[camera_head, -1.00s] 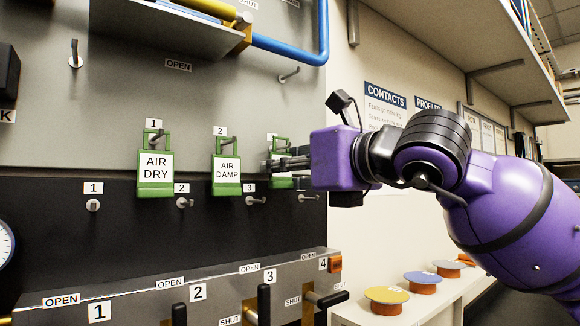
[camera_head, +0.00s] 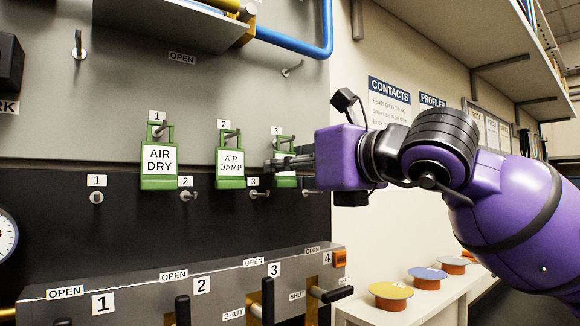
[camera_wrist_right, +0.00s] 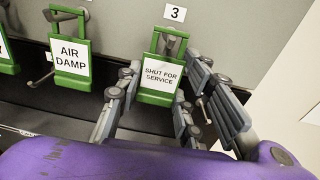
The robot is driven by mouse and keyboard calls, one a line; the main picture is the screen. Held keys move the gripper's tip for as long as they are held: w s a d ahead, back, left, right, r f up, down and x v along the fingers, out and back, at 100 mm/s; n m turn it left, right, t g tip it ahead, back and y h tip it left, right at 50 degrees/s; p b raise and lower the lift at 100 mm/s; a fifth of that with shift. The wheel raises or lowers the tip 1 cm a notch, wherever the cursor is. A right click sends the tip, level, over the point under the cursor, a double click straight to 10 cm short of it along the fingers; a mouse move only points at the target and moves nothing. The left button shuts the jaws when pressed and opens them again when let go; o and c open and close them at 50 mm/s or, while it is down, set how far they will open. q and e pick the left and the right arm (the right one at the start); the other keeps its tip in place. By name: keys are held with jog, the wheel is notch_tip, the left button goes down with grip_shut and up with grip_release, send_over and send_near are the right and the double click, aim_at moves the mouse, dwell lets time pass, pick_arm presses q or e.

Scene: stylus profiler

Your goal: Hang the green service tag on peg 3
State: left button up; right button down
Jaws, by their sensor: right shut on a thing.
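The green service tag (camera_wrist_right: 160,82), lettered SHUT FOR SERVICE, is upright below the label 3 in the right wrist view. Its open top loop is at peg 3 (camera_wrist_right: 172,43), which shows within the loop; whether the loop rests on the peg I cannot tell. My right gripper (camera_wrist_right: 148,104) is shut on the tag, with its fingers at the tag's two sides. In the head view my right gripper (camera_head: 277,163) hides most of the tag (camera_head: 286,182). My left gripper is not in view.
Green AIR DRY (camera_head: 158,164) and AIR DAMP (camera_head: 230,165) tags hang on pegs 1 and 2, to the left. A lower row of numbered short pegs (camera_head: 188,195) juts out beneath. A valve panel (camera_head: 130,290) with levers is below. A blue pipe (camera_head: 295,47) runs above.

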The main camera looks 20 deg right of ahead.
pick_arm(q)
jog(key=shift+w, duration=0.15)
pick_arm(e)
jog(key=c, duration=1.1)
grip_release()
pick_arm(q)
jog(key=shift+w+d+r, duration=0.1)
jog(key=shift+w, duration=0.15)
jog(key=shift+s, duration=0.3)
pick_arm(e)
jog(key=shift+c, duration=0.5)
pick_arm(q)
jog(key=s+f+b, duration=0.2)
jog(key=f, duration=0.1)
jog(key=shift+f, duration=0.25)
pick_arm(e)
jog(key=v, duration=2)
jog(key=shift+f, duration=0.15)
